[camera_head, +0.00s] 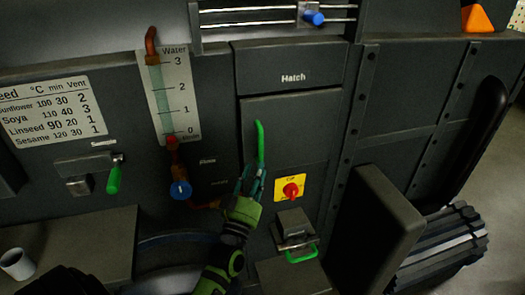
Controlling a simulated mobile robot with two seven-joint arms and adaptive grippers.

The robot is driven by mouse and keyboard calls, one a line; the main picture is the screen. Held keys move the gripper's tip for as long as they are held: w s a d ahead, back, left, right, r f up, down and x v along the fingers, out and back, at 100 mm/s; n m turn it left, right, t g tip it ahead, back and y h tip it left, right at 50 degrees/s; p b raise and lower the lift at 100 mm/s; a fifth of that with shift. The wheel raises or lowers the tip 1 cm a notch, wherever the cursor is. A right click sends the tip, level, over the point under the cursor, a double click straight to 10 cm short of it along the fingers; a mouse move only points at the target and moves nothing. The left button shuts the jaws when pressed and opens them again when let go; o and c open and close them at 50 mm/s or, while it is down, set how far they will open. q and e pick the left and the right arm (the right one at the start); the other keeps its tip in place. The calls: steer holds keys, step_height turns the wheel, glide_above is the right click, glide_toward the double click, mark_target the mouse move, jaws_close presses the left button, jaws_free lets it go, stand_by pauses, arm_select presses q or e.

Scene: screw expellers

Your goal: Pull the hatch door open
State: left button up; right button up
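The hatch door (300,135) is a dark grey panel in the machine front, below a plate marked "Hatch" (293,77). It looks closed, flush with the panels around it. Its handle (260,142) is a green upright bar on the door's left side. My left gripper (254,172) is at the handle's lower end, pointing up, with its teal fingers apart. I cannot tell whether the fingers touch the handle. The handle's lowest end is partly hidden by the fingers. My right gripper is not in view.
A red knob on a yellow plate (290,188) is right of my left gripper. Below it is a small box with a green handle (301,255). A blue valve (180,190) and water gauge (172,95) are left. A ribbed grey motor (445,250) stands lower right.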

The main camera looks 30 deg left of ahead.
mark_target(262, 151)
arm_select(q)
steer(key=x, duration=0.2)
steer(key=r+p+x, duration=0.1)
steer(key=x, duration=0.3)
steer(key=shift+a+r, duration=0.15)
steer(key=shift+r, duration=0.1)
steer(key=shift+w+a+r, duration=0.1)
steer(key=shift+w, duration=0.25)
steer(key=shift+c, duration=0.4)
jaws_close()
